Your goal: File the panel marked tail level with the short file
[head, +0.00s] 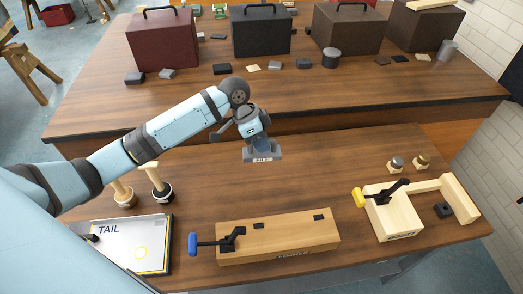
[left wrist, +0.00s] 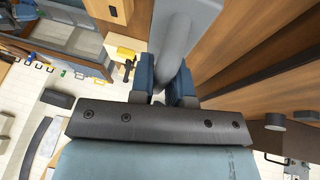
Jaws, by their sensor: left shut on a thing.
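The panel marked TAIL (head: 112,258) lies at the front left of the near bench, a pale sheet with a yellow circle and a dark, yellow-lined edge. My left gripper (head: 256,136) is shut on the short file (head: 262,156), a grey block labelled FILE, held above the middle of the near bench, right of and behind the panel. In the left wrist view, the file's grey rounded handle (left wrist: 174,50) sits between the two blue-grey fingers. The file's underside is hidden. My right gripper is not in view.
A wooden block (head: 280,238) with a blue-handled clamp (head: 193,243) stands front centre. A wooden fixture (head: 395,215) with a yellow-handled clamp is at right. Two wooden-handled tools (head: 157,182) stand behind the panel. Toolboxes (head: 262,33) line the back bench. The near bench's middle is clear.

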